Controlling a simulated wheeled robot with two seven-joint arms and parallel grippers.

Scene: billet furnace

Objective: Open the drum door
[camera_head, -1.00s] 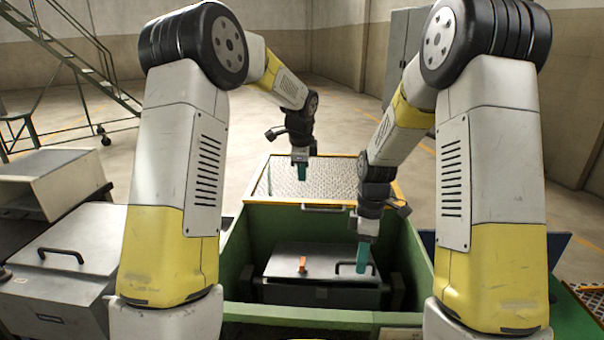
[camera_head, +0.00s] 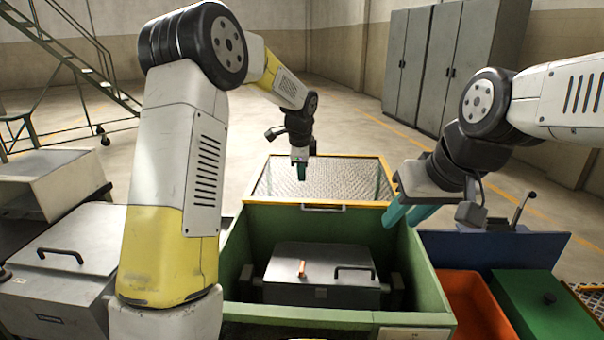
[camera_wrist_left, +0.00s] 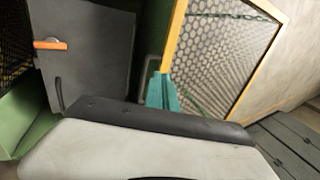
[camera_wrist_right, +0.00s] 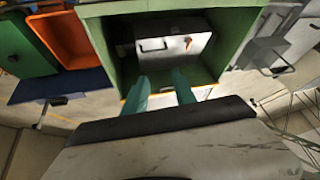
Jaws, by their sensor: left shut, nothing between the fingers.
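The drum door looks like the grey metal lid (camera_head: 322,262) low inside the green housing, with an orange latch (camera_head: 303,268) and a dark bar handle (camera_head: 354,269). It lies flat and looks shut. The lid, latch and handle also show in the right wrist view (camera_wrist_right: 163,55), and lid and latch in the left wrist view (camera_wrist_left: 92,62). My left gripper (camera_head: 300,168) is shut and empty, above and beyond the lid, before the mesh panel. My right gripper (camera_head: 410,214) is open and empty, up and right of the lid, near the housing's right wall. Neither touches the lid.
The green housing (camera_head: 240,262) walls in the lid. A yellow-framed mesh panel (camera_head: 335,178) stands at its back. An orange bin (camera_head: 470,300), a green box (camera_head: 545,305) and a blue panel (camera_head: 490,250) are on the right. Grey boxes (camera_head: 60,275) stand left.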

